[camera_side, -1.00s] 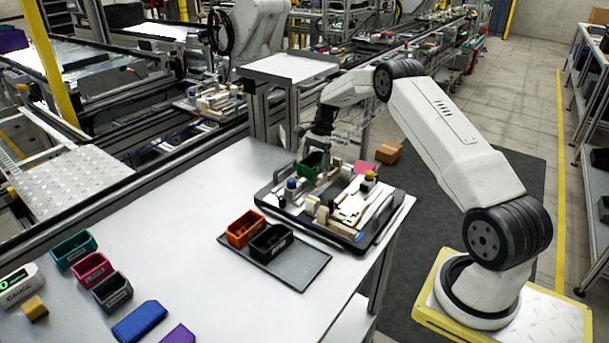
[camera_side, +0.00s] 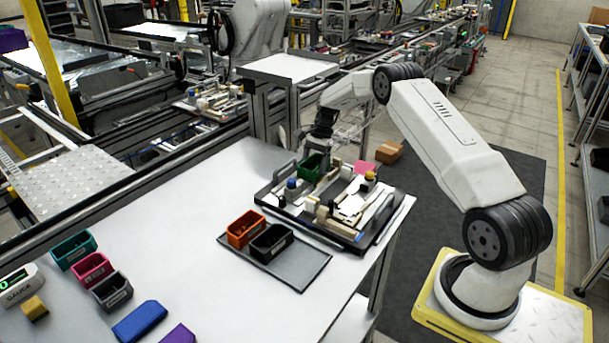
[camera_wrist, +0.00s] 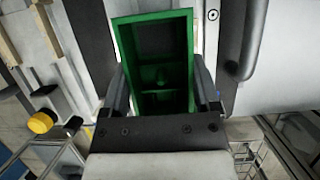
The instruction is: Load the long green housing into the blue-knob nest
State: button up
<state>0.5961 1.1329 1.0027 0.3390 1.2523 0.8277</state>
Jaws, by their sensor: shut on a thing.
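The long green housing (camera_side: 312,166) is an open-topped box at the back left of the pallet fixture (camera_side: 345,233). My gripper (camera_side: 318,148) is shut on it from above. In the wrist view the green housing (camera_wrist: 157,60) lies between the two fingers of my gripper (camera_wrist: 160,92), one along each long side. The blue knob (camera_side: 291,183) stands at the fixture's left side, just left of and in front of the housing. The blue-knob nest is mostly hidden under the housing. I cannot tell whether the housing touches the nest floor.
A yellow knob (camera_side: 370,176) stands at the fixture's right; it also shows in the wrist view (camera_wrist: 41,122). A dark tray (camera_side: 300,275) in front holds an orange bin (camera_side: 246,229) and a black bin (camera_side: 272,243). Several other bins and blocks lie front left. The table's middle is clear.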

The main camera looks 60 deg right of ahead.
jog(key=shift+f, duration=0.65)
jog(key=o, duration=1.2)
jog(key=shift+v, duration=3.95)
